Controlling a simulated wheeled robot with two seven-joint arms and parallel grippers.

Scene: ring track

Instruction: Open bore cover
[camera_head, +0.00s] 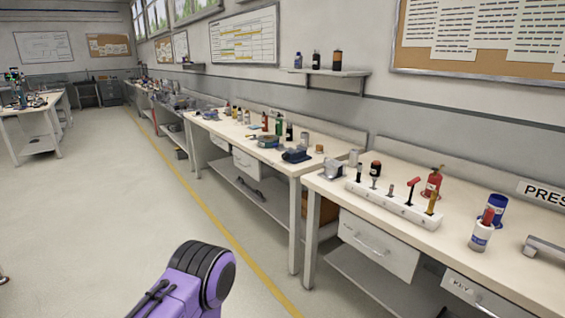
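I cannot make out a bore cover in this view. A workbench (330,187) runs along the right wall, with tools and bottles on its top. A small grey metal device (332,170) sits at its near left corner; I cannot tell what it is. A grey metal piece (545,248) is cut off by the right edge. A purple and black link of my own arm shows at the bottom centre, over the floor and apart from the benches. Neither gripper shows.
A white rack (392,204) holds several upright tools. A drawer (378,245) is shut. More benches (262,151) continue leftward. The floor (100,220) left of the yellow line is clear.

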